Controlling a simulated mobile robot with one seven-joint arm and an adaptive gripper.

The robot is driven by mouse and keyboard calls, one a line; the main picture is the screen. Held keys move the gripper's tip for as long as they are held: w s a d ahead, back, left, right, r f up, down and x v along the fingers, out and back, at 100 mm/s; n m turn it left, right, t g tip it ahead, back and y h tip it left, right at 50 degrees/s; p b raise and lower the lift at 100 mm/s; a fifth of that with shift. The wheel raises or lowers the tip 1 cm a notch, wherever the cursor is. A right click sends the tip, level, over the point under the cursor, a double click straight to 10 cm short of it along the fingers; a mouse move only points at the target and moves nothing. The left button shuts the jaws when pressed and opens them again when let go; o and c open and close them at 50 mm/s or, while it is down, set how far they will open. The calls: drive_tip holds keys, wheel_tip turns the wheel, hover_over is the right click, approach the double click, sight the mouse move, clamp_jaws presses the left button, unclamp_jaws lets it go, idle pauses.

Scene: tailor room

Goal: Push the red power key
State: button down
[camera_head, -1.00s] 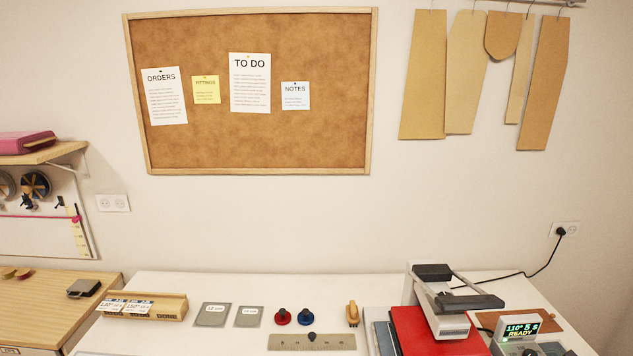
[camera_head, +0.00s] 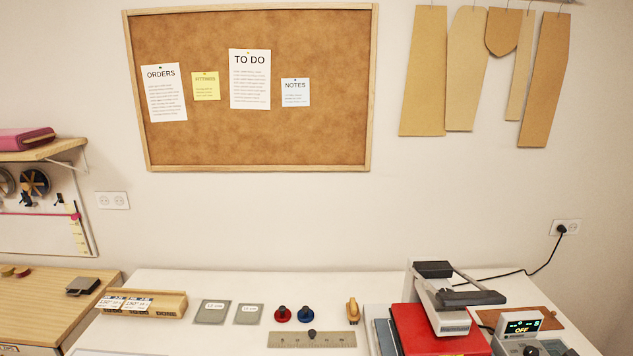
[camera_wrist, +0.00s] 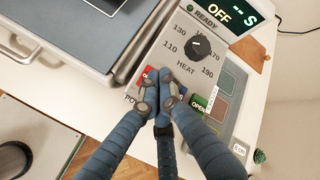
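The red power key (camera_wrist: 149,74) shows in the wrist view on the grey control panel (camera_wrist: 224,127), partly covered by my fingers. A "POW..." label sits just below it. My gripper (camera_wrist: 161,78) is shut, its blue fingertips together over or on the red key; I cannot tell whether they touch it. My gripper is not seen in the head view.
Beside the red key are a blue key, partly hidden, and a green "OPEN" key (camera_wrist: 198,105). The heat knob (camera_wrist: 198,46) is above. The press (camera_head: 446,297) stands left of the panel, with a red book-like pad (camera_head: 420,335) under it.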

drive_tip(key=shift+r, duration=0.35)
idle(0.4)
drive_tip(key=shift+r+p, duration=1.4)
drive_tip(key=shift+r, duration=1.65)
drive_tip(key=shift+a, duration=0.1)
